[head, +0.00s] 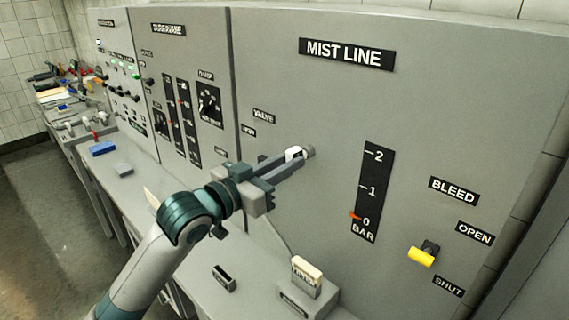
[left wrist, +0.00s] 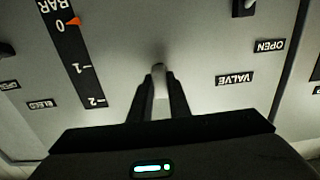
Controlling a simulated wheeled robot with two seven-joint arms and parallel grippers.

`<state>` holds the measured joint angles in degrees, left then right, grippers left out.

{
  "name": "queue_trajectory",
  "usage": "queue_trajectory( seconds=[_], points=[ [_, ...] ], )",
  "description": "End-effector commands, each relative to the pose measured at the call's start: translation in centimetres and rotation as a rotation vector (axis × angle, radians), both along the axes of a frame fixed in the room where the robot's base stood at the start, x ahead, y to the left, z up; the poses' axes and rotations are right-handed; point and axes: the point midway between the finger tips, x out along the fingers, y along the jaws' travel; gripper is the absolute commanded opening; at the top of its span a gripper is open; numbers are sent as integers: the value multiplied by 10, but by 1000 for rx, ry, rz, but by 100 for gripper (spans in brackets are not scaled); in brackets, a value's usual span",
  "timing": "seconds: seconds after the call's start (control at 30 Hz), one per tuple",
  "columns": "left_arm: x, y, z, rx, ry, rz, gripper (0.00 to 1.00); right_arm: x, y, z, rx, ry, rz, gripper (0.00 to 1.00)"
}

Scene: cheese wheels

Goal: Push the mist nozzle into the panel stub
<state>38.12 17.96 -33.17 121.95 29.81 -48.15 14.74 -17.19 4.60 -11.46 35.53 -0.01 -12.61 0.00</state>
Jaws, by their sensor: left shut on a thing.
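The mist nozzle (head: 294,153), a small white piece, is between the fingertips of my left gripper (head: 286,164), which is shut on it in front of the MIST LINE panel (head: 320,110). The grey panel stub (head: 309,150) sticks out of the panel right at the nozzle's far end. In the left wrist view the nozzle (left wrist: 160,84) lies between the dark fingers of the left gripper (left wrist: 158,90) and points at the panel. I cannot tell how far the nozzle and stub overlap. My right gripper is not in view.
The bar gauge (head: 371,192) has its red pointer near 0. A yellow bleed handle (head: 421,256) juts out at lower right. A block with a cream-topped piece (head: 307,272) stands on the ledge below. A blue block (head: 102,148) lies farther left.

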Motion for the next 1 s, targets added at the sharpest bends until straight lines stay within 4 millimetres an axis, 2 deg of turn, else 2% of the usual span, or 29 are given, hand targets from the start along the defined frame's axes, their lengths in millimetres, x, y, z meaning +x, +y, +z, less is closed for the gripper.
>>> queue_trajectory(
  seconds=[0.3, 0.33, 0.4, 0.43, 0.77, 1.0],
  points=[
    [5, -5, 0, 0, 0, 0, 0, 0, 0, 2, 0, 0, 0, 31],
    [5, -5, 0, 0, 0, 0, 19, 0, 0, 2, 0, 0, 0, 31],
    [5, -5, 0, 0, 0, 0, 35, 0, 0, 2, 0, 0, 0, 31],
    [5, -5, 0, 0, 0, 0, 38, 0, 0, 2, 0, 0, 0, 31],
    [4, -4, -1, 1, 1, 0, 38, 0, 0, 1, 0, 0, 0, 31],
    [-6, 7, -2, 1, -1, 1, 38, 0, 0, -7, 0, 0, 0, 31]
  ],
)
